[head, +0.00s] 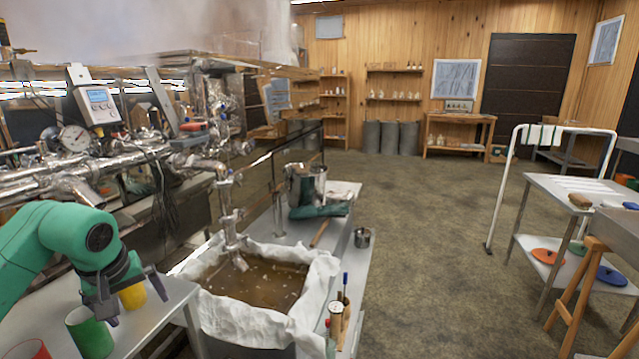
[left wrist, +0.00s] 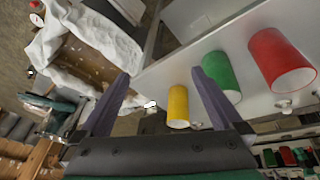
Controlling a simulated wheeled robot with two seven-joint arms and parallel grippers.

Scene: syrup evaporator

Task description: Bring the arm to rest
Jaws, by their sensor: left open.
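My left arm (head: 65,243) is green and comes in from the left. My left gripper (head: 138,311) is open over the metal side table, close to a yellow cup (head: 132,296). In the left wrist view the dark fingers (left wrist: 159,78) are spread with nothing held. The yellow cup (left wrist: 178,108) shows there beside the right-hand finger, apart from it as far as I can tell. A green cup (head: 90,334) and a red cup (head: 28,350) stand nearer the front. My right gripper is not in view.
A cloth-lined tank (head: 312,306) of brown liquid stands just right of the gripper, under a silvery spout (head: 233,245). Insulated pipes and a gauge (head: 74,138) crowd the left. A bench with a metal pot (head: 300,185) lies beyond; the floor (head: 430,230) is clear.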

